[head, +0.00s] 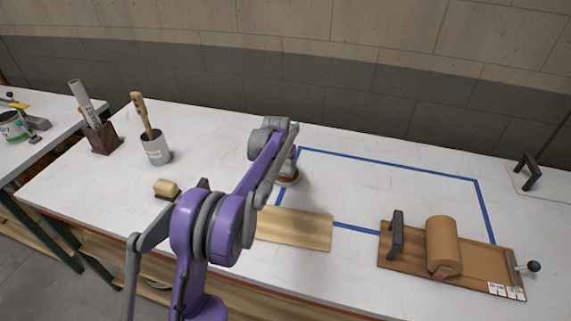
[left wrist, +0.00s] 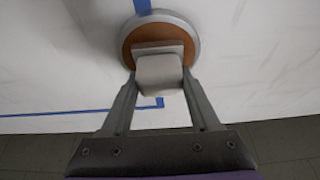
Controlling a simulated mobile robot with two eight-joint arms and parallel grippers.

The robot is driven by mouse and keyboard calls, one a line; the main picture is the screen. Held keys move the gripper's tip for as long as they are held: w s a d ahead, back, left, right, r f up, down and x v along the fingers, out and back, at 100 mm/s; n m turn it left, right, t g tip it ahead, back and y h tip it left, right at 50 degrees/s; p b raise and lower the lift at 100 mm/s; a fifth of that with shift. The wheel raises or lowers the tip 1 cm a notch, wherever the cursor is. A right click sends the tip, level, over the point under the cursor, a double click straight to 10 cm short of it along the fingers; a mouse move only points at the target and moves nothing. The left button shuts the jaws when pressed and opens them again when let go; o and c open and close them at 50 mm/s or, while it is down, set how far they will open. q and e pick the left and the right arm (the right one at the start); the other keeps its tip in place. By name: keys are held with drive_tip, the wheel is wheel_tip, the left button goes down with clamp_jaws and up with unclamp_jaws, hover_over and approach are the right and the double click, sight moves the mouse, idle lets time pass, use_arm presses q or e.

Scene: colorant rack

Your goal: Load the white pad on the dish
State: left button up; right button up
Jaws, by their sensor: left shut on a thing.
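My left gripper (left wrist: 160,88) is shut on the white pad (left wrist: 160,72), a pale block held between its two fingertips. In the left wrist view the pad overlaps the round dish (left wrist: 190,27), which has a grey rim and an orange-brown inside. I cannot tell whether the pad touches the dish. In the head view the dish (head: 288,181) is partly hidden by my left arm and gripper (head: 290,165), at the left side of the blue tape outline. The pad is mostly hidden there. My right gripper is not in view.
A wooden board (head: 295,229) lies in front of the dish. A brown roll (head: 442,246) sits on a wooden stand at the right. A cup with a wooden handle (head: 156,148), a brown holder (head: 104,139) and a small block (head: 166,187) stand left. The taped area (head: 400,190) is clear.

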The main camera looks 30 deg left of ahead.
sight(285, 162)
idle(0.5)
use_arm(q)
drive_tip(key=shift+r+p, duration=1.55)
drive_tip(key=shift+r, duration=1.95)
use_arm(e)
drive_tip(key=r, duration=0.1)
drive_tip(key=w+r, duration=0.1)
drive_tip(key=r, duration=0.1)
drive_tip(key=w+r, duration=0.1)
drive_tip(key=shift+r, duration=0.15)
use_arm(q)
drive_tip(key=shift+f, duration=0.1)
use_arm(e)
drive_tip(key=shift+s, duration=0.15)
